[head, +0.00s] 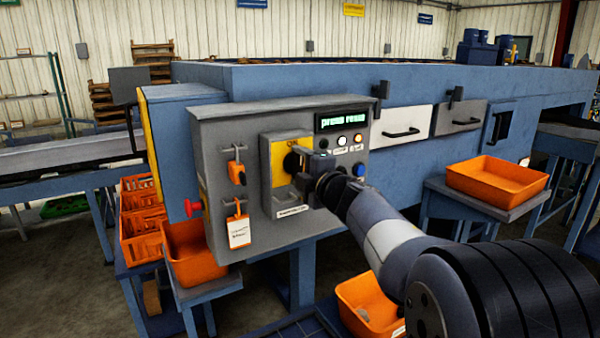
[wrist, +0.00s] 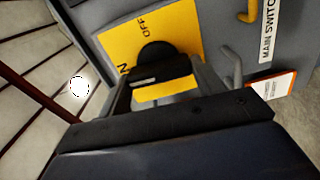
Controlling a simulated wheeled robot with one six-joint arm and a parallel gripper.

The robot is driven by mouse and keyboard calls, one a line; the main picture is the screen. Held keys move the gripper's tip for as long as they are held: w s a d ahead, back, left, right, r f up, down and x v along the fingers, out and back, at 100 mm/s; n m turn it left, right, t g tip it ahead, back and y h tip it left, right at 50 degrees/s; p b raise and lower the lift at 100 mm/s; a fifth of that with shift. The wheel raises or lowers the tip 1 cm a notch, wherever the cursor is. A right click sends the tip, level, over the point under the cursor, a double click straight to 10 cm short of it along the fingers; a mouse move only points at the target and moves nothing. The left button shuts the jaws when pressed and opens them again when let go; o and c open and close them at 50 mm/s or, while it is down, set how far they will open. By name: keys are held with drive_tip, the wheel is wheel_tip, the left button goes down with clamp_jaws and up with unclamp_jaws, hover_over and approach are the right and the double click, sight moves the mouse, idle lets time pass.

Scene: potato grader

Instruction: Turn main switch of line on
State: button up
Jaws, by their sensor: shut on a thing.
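The main switch is a black rotary knob (head: 291,161) on a yellow plate (head: 277,152), on the grey control cabinet's front. In the wrist view the black knob (wrist: 157,53) sits on the yellow plate (wrist: 118,42), where OFF and part of ON can be read. My gripper (head: 303,178) is at the switch and hides part of it. In the wrist view its fingers (wrist: 163,88) are on either side of the knob's black handle, shut on it. I cannot tell clearly which label the handle points to.
A lit green display (head: 341,120), several buttons and a red emergency knob (head: 193,207) are on the cabinet. An orange padlock (head: 237,173) and a white-orange tag (head: 239,231) hang left of the switch. Orange bins (head: 195,252) stand below and at right (head: 497,178).

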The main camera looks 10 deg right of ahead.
drive_tip(key=shift+f+n, duration=0.1)
drive_tip(key=shift+n, duration=0.3)
drive_tip(key=o, duration=1)
drive_tip(key=shift+s, duration=0.1)
drive_tip(key=v, duration=1)
drive_tip(key=shift+s+d, duration=0.1)
drive_tip(key=shift+s, duration=0.2)
drive_tip(key=x, duration=1)
drive_tip(key=shift+w, duration=0.4)
